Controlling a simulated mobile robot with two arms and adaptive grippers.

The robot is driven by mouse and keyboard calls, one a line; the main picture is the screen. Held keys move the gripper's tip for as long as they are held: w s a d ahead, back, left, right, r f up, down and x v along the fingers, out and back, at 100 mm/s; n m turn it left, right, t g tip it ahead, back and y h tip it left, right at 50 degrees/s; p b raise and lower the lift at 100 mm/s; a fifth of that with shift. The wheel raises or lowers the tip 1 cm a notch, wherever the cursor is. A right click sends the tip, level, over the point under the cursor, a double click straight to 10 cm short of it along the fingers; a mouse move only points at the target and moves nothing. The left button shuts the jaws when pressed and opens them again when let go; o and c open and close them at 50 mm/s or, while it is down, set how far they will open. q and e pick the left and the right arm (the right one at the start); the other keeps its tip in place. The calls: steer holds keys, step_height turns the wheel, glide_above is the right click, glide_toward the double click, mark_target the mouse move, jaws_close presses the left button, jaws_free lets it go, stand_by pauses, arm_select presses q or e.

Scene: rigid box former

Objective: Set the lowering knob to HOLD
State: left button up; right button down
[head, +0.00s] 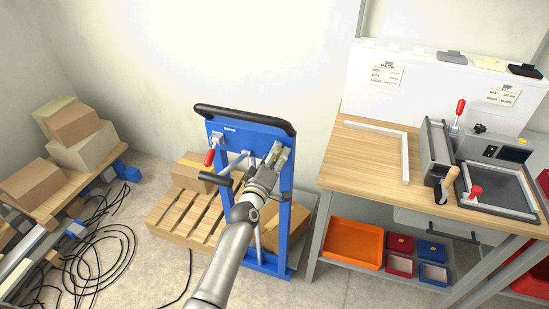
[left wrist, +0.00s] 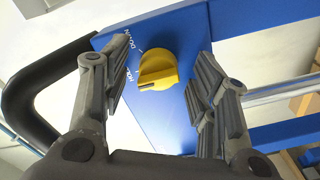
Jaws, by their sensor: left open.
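The yellow lowering knob (left wrist: 158,72) sits on a blue panel in the left wrist view. White lettering, apparently DOWN and HOLD, runs along the panel left of it. A dark mark shows at the knob's lower left; I cannot tell for sure which label it lines up with. My left gripper (left wrist: 162,68) is open, with one finger on each side of the knob; contact is not clear. In the head view, my left gripper (head: 277,153) is at the upper right of the blue lift frame (head: 285,210) and hides the knob. My right gripper is not in view.
The frame carries a black handlebar (head: 245,118) and a red-tipped lever (head: 209,157). A wooden pallet (head: 180,217) with boxes stands behind. A wooden workbench (head: 370,160) is close on the right. Black cables (head: 100,250) lie on the floor at left.

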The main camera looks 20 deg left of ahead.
arm_select(q)
steer(key=s, duration=1.2)
steer(key=shift+a, duration=0.2)
steer(key=s+d+f+m+g, duration=0.1)
steer(key=s+f+m+g, duration=0.2)
steer(key=f, duration=0.8)
steer(key=s+d+f+m+g+h, duration=0.15)
steer(key=s+f, duration=0.35)
steer(key=f, duration=0.5)
steer(key=s+d+f+m+g+y, duration=0.15)
steer(key=s+f+g, duration=0.3)
steer(key=f, duration=0.65)
steer(key=s+a+f+m+g, duration=0.2)
steer(key=s+f, duration=0.5)
steer(key=s, duration=0.5)
steer(key=s+a+f+m+g, duration=0.3)
steer(key=s+f, duration=0.3)
steer(key=s, duration=0.6)
steer(key=s+a+f+m+g, duration=0.2)
steer(key=s+f, duration=0.5)
steer(key=s, duration=0.5)
steer(key=shift+a+f+m+g+y, duration=0.15)
steer(key=shift+f+m+g+y, duration=0.15)
steer(key=shift+m+g, duration=0.3)
